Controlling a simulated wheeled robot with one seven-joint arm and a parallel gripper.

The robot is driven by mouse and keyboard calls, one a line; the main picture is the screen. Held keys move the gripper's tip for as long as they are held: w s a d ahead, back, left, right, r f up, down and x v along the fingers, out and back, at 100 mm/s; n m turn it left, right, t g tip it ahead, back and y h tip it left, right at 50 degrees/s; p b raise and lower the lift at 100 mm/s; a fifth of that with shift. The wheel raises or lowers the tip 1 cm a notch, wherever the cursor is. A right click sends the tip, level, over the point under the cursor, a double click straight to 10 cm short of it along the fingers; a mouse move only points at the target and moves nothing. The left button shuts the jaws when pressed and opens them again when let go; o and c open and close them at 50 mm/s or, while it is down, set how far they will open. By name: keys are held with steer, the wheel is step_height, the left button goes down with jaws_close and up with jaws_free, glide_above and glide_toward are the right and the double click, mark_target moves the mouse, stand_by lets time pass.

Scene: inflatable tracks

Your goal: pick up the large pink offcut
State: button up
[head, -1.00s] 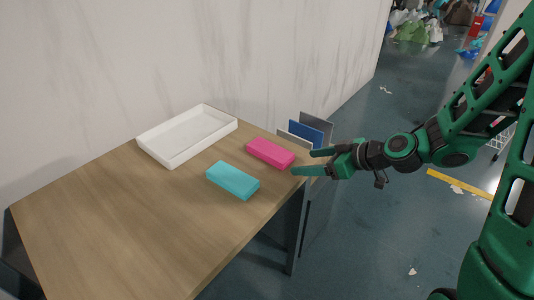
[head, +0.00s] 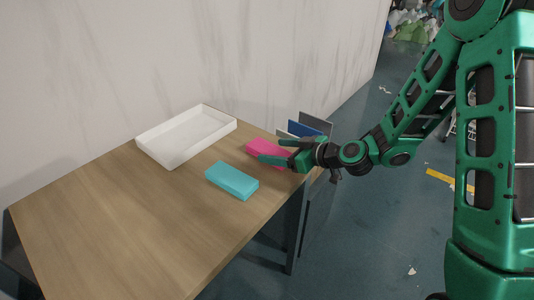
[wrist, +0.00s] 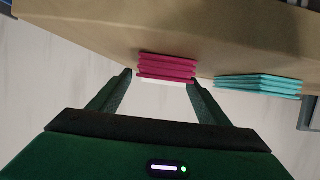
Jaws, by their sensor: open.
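The pink offcut (head: 256,146) is a block lying on the table near its right end, and my gripper covers part of it in the head view. In the wrist view the pink offcut (wrist: 166,68) is layered and sits just beyond and between the fingertips. My gripper (head: 270,150) is open, its fingers reaching over the table's right edge around the pink block in the head view. In the wrist view my gripper (wrist: 158,80) shows empty space between its fingers, and I cannot tell if either finger touches the block.
A teal block (head: 232,180) lies to the left and front of the pink one; it also shows in the wrist view (wrist: 258,86). A white tray (head: 172,160) stands at the back of the wooden table (head: 120,225). Upright panels (head: 305,128) stand behind the right edge.

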mark_target(270, 149)
steer(key=x, duration=0.3)
steer(key=shift+a+f, duration=0.1)
steer(key=shift+a, duration=0.05)
steer(key=c, duration=1.2)
steer(key=shift+o, duration=0.2)
